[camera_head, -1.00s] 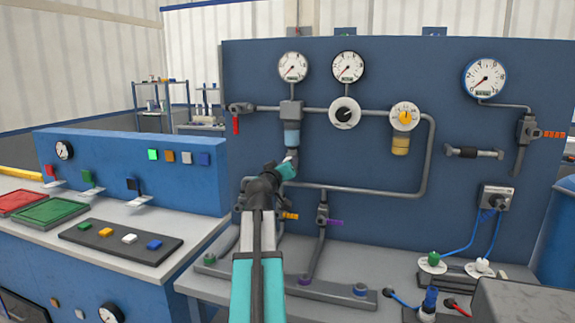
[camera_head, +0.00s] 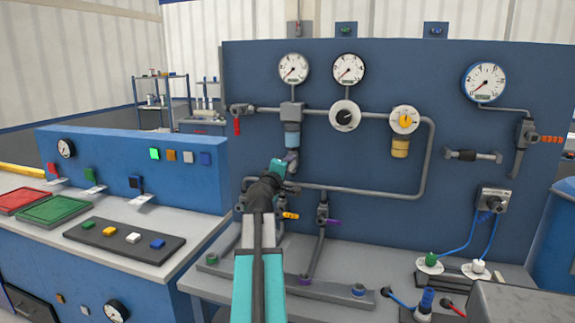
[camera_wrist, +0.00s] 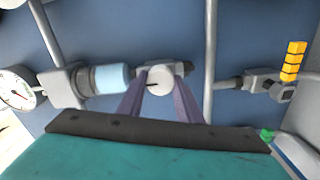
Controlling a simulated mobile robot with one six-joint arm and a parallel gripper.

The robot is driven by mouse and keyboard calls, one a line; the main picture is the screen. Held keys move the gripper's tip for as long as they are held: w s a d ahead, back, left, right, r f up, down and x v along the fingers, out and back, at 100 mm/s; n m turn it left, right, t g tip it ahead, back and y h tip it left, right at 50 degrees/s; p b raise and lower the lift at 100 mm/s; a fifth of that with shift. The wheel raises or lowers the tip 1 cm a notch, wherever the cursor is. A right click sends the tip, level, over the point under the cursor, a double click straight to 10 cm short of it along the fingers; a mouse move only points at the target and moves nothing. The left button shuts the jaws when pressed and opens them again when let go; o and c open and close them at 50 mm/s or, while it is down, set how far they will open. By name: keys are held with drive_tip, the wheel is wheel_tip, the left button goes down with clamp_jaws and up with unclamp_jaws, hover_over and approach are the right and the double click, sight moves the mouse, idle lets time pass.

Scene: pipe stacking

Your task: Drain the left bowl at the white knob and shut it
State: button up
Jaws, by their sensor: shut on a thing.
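The left bowl (camera_head: 292,140) is light blue and hangs under a grey filter body on the blue panel, below the left gauge. In the wrist view the bowl (camera_wrist: 110,78) lies on its side in the picture. The white knob (camera_wrist: 160,80) is round with a thin dark mark pointing towards the bowl. My gripper (camera_wrist: 160,84) has its two purple-grey fingers on either side of the knob, shut on it. In the head view my gripper (camera_head: 291,160) is just below the bowl and hides the knob. I cannot tell the liquid level.
A horizontal pipe (camera_head: 350,191) runs close below my gripper. Valves with an orange handle (camera_head: 290,216) and a purple handle (camera_head: 333,222) sit under it. A second, amber bowl (camera_head: 400,147) hangs further right. A bench with trays and blocks (camera_head: 110,242) stands left.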

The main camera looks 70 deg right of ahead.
drive_tip(key=shift+s, duration=0.1)
idle(0.4)
drive_tip(key=o, duration=1)
drive_tip(key=shift+o, duration=0.2)
drive_tip(key=shift+a, duration=0.15)
drive_tip(key=a+b, duration=0.9)
drive_tip(key=a, duration=0.4)
drive_tip(key=shift+s+a, duration=0.2)
drive_tip(key=shift+s, duration=0.1)
